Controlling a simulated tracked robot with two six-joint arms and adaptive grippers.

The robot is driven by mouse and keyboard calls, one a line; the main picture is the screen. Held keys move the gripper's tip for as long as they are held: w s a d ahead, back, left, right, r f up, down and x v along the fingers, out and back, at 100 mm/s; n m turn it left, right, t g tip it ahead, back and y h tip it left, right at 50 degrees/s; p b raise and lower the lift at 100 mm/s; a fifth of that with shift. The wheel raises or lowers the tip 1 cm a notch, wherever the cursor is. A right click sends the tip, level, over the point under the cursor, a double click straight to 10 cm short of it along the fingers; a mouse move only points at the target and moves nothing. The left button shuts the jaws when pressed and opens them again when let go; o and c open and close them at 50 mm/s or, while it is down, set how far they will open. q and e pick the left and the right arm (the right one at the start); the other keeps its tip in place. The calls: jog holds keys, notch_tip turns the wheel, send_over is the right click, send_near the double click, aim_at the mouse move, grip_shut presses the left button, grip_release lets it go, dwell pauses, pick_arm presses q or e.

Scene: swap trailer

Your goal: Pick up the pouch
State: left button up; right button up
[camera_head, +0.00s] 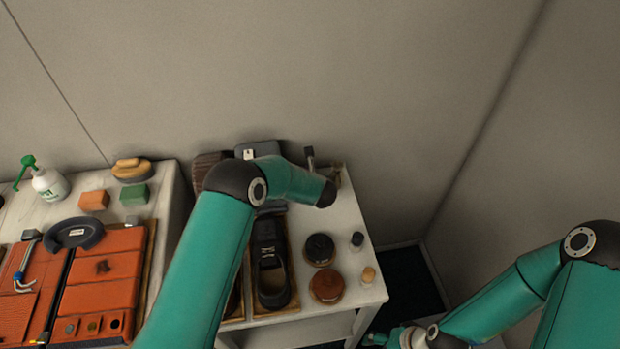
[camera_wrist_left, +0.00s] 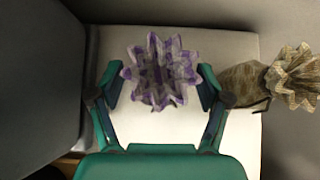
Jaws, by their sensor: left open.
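A pouch with a frilled, purple-and-white patterned top (camera_wrist_left: 160,72) stands on a white surface in the left wrist view. My left gripper (camera_wrist_left: 164,90) is open, with one finger on each side of the frill. A second pouch, olive-brown with a frilled mouth (camera_wrist_left: 292,78), lies to the right, outside the right finger. In the head view my left arm hides the left gripper and I cannot make out the purple pouch. Only part of my right gripper (camera_head: 385,339) shows low down.
The white table (camera_head: 345,222) carries a black shoe (camera_head: 270,262) in a tray, a dark tin (camera_head: 320,248), a brown tin (camera_head: 326,286) and small bottles. A grey-blue block (camera_head: 258,149) stands at the back. A grey panel (camera_wrist_left: 40,85) borders the wrist view's left.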

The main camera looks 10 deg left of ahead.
pick_arm(q)
jog(key=c, duration=1.2)
jog(key=shift+r, duration=0.1)
jog(key=shift+c, duration=0.2)
